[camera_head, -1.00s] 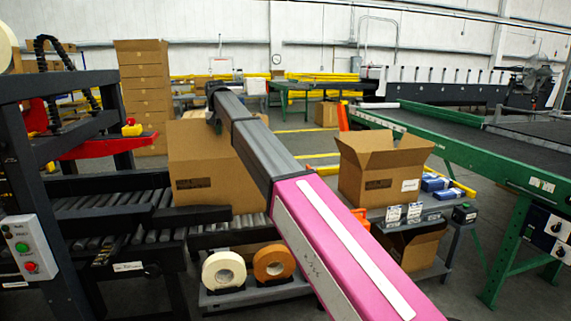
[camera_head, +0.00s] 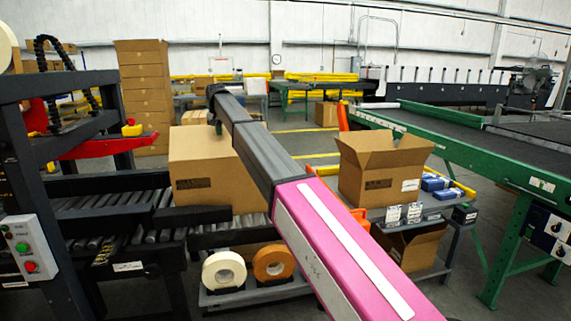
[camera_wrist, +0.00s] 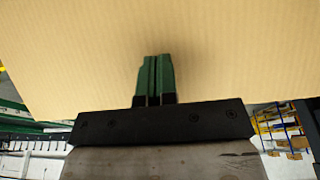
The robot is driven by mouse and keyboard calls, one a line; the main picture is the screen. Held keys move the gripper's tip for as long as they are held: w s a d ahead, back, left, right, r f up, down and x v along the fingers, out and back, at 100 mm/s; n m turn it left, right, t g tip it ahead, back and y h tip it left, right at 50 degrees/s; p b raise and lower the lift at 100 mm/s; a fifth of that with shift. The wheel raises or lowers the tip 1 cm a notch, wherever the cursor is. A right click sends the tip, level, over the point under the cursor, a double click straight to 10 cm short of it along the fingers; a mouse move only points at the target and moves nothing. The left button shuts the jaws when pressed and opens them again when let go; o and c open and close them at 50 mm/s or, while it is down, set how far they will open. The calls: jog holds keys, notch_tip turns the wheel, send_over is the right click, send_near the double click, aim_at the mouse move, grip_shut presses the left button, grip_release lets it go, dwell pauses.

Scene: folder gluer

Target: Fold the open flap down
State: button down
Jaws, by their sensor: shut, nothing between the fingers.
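The cardboard box (camera_head: 215,190) stands on the roller conveyor at the left in the head view. My arm crosses in front and hides the box's right side. In the wrist view my gripper (camera_wrist: 155,60) is shut and empty, its green fingertips pointing at a broad cardboard surface (camera_wrist: 230,45). They are at or very near it; contact is not clear. The fingertips are mostly hidden behind my arm in the head view.
An open box (camera_head: 380,185) with raised flaps stands on a cart at the right. Tape rolls (camera_head: 223,270) sit below the conveyor. A black frame with a red arm (camera_head: 95,146) stands at the left. A green-framed conveyor (camera_head: 470,155) runs along the right.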

jog(key=shift+w+f, duration=0.2)
jog(key=shift+w, duration=0.2)
jog(key=shift+w+a+f, duration=0.2)
jog(key=shift+w+f, duration=0.45)
jog(key=shift+w, duration=0.05)
jog(key=shift+w+a+f, duration=0.2)
jog(key=shift+w+f, duration=0.45)
jog(key=shift+w+a+f, duration=0.1)
jog(key=shift+w+f, duration=0.3)
jog(key=shift+f, duration=0.3)
jog(key=shift+w+a+f, duration=0.1)
jog(key=shift+w+f, duration=0.3)
jog(key=shift+f, duration=0.25)
jog(key=shift+r, duration=0.15)
jog(key=shift+r, duration=4.4)
